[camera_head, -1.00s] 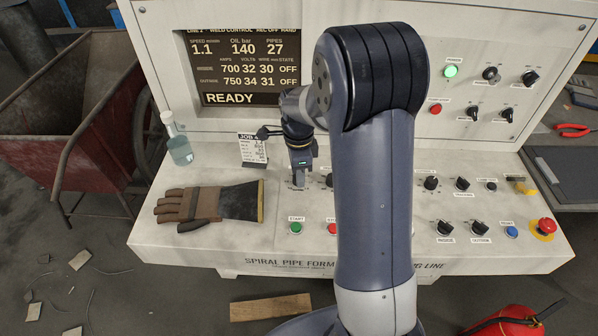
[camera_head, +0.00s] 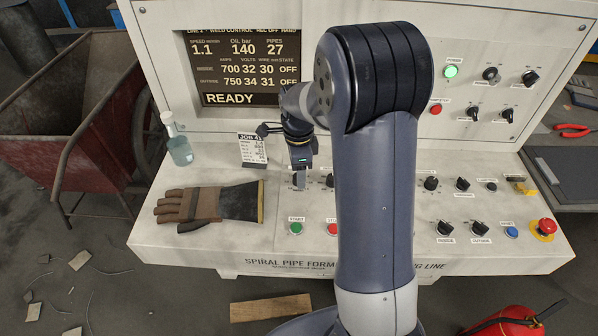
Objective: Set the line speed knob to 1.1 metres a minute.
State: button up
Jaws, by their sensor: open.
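My gripper (camera_head: 299,180) points down over the left part of the sloping control desk (camera_head: 170,237), just right of the job card. It is open. The knob under it is hidden by the gripper, so I cannot tell its setting or whether the fingers touch it. The screen (camera_head: 243,70) on the upright panel reads speed 1.1, oil 140 bar, pipes 27 and READY. The job card (camera_head: 252,148) stands left of my gripper; its figures are too small to read surely.
Right of my gripper a black knob (camera_head: 329,181) is partly hidden by my arm. A green start button (camera_head: 296,228) sits in front. A glove (camera_head: 211,204) and a bottle (camera_head: 178,142) are at the left. A red emergency button (camera_head: 546,226) is at the far right.

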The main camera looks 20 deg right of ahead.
notch_tip(320, 180, up, 10)
jog(key=shift+w, duration=0.25)
jog(key=shift+f, duration=0.15)
jog(key=f, duration=1)
jog(key=shift+s+f, duration=0.3)
jog(key=shift+f, duration=0.1)
jog(key=shift+r, duration=0.15)
